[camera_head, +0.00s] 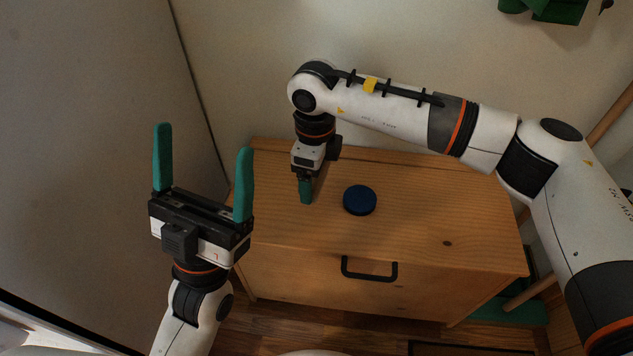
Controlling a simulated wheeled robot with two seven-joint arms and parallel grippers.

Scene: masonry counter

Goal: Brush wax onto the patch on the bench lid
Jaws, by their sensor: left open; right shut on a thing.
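The wooden bench (400,220) stands against the wall with its lid shut. A round dark blue tin (360,200) sits on the lid near its middle. My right gripper (306,192) points down over the left part of the lid, to the left of the tin. It is shut on a thin brownish thing (320,182), seemingly the brush, mostly hidden by the fingers. I cannot tell whether it touches the lid. My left gripper (203,172) is open and empty, fingers up, at the left in front of the bench. I cannot make out a distinct waxed patch on the lid.
A black handle (369,270) juts from the bench front. A small dark spot (447,243) marks the lid at the right. A green thing (545,10) hangs on the wall at the top right. The right part of the lid is clear.

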